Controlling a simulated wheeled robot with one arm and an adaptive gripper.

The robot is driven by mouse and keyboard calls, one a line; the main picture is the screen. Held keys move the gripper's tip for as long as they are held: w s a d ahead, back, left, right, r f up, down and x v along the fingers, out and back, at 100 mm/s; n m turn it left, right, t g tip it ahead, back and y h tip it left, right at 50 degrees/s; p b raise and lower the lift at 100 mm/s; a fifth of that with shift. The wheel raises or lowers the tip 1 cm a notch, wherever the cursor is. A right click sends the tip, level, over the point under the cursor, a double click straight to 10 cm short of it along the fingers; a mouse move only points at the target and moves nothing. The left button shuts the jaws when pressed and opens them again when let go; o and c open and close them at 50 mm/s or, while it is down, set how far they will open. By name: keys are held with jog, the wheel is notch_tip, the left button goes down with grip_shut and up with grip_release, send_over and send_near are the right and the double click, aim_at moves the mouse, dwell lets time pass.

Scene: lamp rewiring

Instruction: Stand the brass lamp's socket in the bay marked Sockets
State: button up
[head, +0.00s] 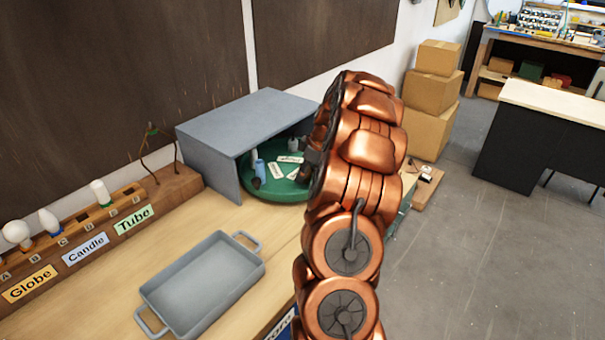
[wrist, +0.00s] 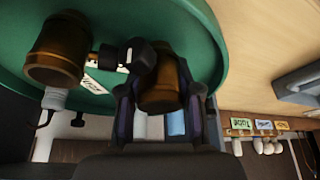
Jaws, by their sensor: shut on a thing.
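In the wrist view my gripper (wrist: 162,90) has its two dark fingers on either side of a brown-brass socket (wrist: 160,82), shut on it, over the green turntable (wrist: 205,40). A second brass cylinder (wrist: 57,48) with a pale end is to the left, and a black knobbed part (wrist: 139,62) lies between the two. In the head view the turntable (head: 268,192) sits under a grey open-fronted cover (head: 240,125), with white labels (head: 289,159) too small to read. My copper arm hides its right side and most of my gripper there. I cannot tell which bay is marked Sockets.
A blue cylinder (head: 260,168) stands on the turntable's left. A grey two-handled tray (head: 205,285) lies on the bench in front. A wooden rack with bulbs (head: 50,220) and Globe, Candle and Tube labels runs along the left. The cover's roof and side wall bound the turntable.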

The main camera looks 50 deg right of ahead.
jog(key=shift+f, duration=0.55)
jog(key=shift+f, duration=0.2)
jog(key=o, duration=0.8)
jog(key=shift+r, duration=0.1)
jog(key=shift+r, duration=0.15)
jog(key=b+v, duration=0.3)
jog(key=v, duration=0.9)
